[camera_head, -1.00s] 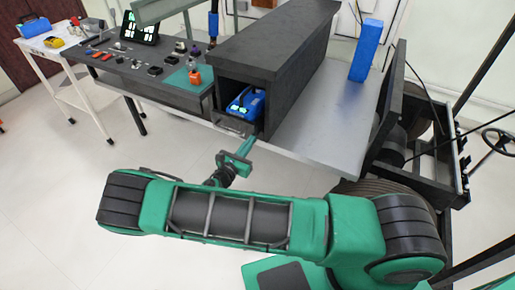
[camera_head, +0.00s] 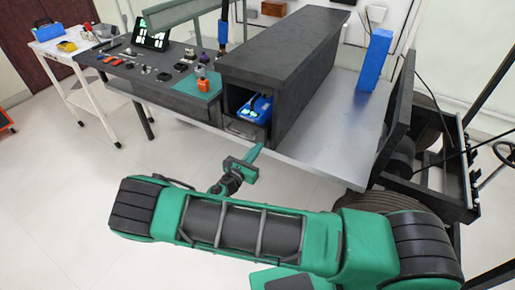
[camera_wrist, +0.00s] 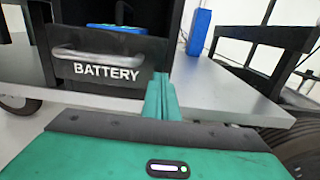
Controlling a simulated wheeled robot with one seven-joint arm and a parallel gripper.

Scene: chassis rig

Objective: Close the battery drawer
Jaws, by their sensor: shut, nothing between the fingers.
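The battery drawer (camera_wrist: 105,62) has a dark front with a metal bar handle and the word BATTERY in the wrist view. In the head view the drawer (camera_head: 245,130) sits low in the open end of the long dark housing (camera_head: 290,45). A blue battery (camera_head: 255,107) lies inside; its edge shows above the drawer front. My gripper (camera_wrist: 162,85) is shut and empty, its green fingers at the right edge of the drawer front. In the head view my gripper (camera_head: 256,153) is just in front of the housing. I cannot tell if the fingertips touch the drawer.
A bare grey tabletop (camera_head: 325,130) extends right of the housing, with a blue upright block (camera_head: 376,60) on it. A dark bench (camera_head: 150,75) with small parts and a tablet stands left. A wheeled frame (camera_head: 430,160) stands right. The floor in front is clear.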

